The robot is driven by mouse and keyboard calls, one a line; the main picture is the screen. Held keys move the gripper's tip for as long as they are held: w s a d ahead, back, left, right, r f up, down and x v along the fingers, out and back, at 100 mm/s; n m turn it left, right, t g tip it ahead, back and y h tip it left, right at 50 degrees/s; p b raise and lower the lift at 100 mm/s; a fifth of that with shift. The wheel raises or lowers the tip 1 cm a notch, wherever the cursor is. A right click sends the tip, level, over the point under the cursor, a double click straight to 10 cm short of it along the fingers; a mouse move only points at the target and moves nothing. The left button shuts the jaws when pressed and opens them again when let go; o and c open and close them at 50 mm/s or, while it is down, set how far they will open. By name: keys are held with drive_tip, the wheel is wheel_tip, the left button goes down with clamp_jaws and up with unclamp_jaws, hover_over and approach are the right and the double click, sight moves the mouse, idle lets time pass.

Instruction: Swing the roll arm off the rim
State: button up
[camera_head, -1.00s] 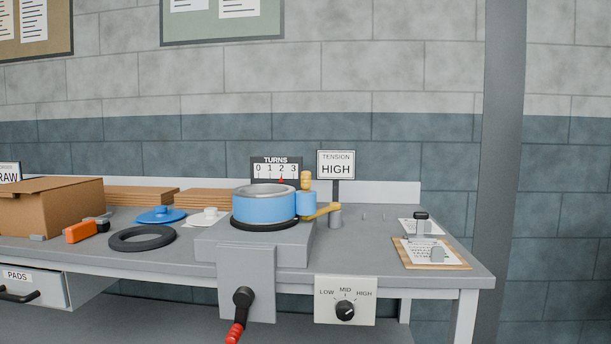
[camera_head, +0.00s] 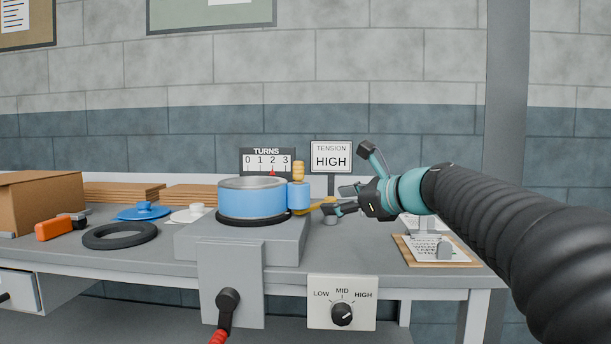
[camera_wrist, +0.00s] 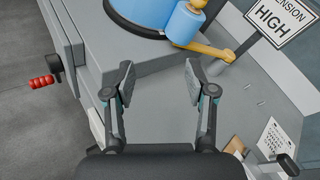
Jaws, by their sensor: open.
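The blue rim (camera_head: 252,198) sits on a black ring on the grey machine block. The roll arm (camera_head: 318,206) is a yellow bar with a blue roller (camera_head: 299,196) and a wooden knob (camera_head: 298,171) on top. The roller rests against or very close to the rim's right side. My gripper (camera_head: 340,200) is near the arm's right end in the head view, partly covering its pivot. In the wrist view my gripper (camera_wrist: 158,82) is open and empty, with the yellow arm (camera_wrist: 208,50) and roller (camera_wrist: 186,22) ahead of its fingertips.
A TENSION HIGH sign (camera_head: 331,158) stands behind the arm. The TURNS gauge (camera_head: 267,162) has its red pointer near 2. A clipboard (camera_head: 437,250) lies at right. A tension dial (camera_head: 342,314) and red-handled crank (camera_head: 224,308) are in front. A black ring (camera_head: 119,236) lies at left.

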sight(302, 167)
drive_tip(key=w+r+m+t+y, duration=0.2)
drive_tip(key=w+r+m, duration=0.3)
drive_tip(key=w, duration=0.2)
drive_tip(key=p+x, duration=0.1)
drive_tip(key=x, duration=1.2)
drive_tip(key=shift+s+a+f, duration=0.1)
drive_tip(key=shift+a+f, duration=0.05)
drive_tip(key=shift+a, duration=0.15)
drive_tip(key=shift+c, duration=0.3)
clamp_jaws()
